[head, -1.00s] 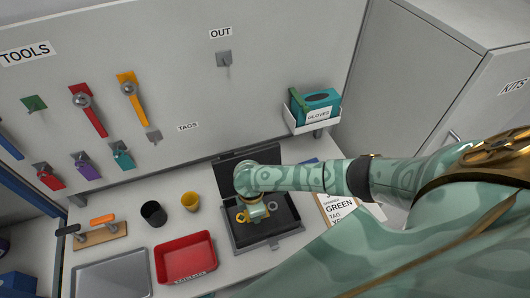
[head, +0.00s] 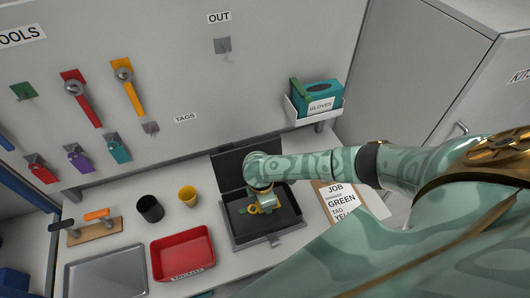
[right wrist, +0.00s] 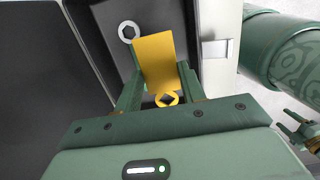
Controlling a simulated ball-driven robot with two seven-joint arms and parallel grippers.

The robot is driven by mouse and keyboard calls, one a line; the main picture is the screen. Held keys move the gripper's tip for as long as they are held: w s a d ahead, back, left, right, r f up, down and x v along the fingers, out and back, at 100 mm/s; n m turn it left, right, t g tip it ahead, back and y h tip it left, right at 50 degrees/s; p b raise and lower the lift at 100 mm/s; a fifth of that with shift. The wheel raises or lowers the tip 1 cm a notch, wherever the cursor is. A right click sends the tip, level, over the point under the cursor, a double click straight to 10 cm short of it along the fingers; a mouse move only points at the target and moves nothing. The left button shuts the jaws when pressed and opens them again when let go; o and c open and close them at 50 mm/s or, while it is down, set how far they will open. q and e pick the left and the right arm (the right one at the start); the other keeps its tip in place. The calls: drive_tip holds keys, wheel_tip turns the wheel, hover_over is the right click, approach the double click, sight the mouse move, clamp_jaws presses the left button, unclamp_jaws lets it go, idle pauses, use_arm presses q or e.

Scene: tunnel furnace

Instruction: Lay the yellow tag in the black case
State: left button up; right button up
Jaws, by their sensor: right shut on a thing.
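The black case (head: 235,236) lies open on the bench, its dark lid (head: 231,172) raised at the back. My right gripper (head: 260,206) points down over the case tray. In the right wrist view, it (right wrist: 158,92) is shut on the yellow tag (right wrist: 154,58), a flat plate between the fingers. A yellow ring (right wrist: 167,99) shows at the tag's near end. A grey ring (right wrist: 128,31) lies on the dark case floor beside the tag. I cannot tell whether the tag touches the floor. A green gripper-like part, perhaps my left gripper (right wrist: 300,128), shows at the right edge.
A red tray (head: 182,254), a grey tray (head: 106,270), a black cup (head: 150,208) and a yellow cup (head: 188,196) stand left of the case. A job sheet (head: 342,203) lies to its right. Tools hang on the wall panel. A glove box (head: 318,98) sits on a wall shelf.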

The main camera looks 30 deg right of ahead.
sight(266, 218)
drive_tip(key=shift+f+b, duration=0.8)
drive_tip(key=shift+f, duration=0.1)
drive_tip(key=shift+f+b, duration=2.5)
drive_tip(key=shift+f, duration=1.2)
drive_tip(key=o, duration=1.4)
wheel_tip(266, 218, up, 9)
drive_tip(key=p, duration=1)
drive_tip(key=shift+r, duration=0.15)
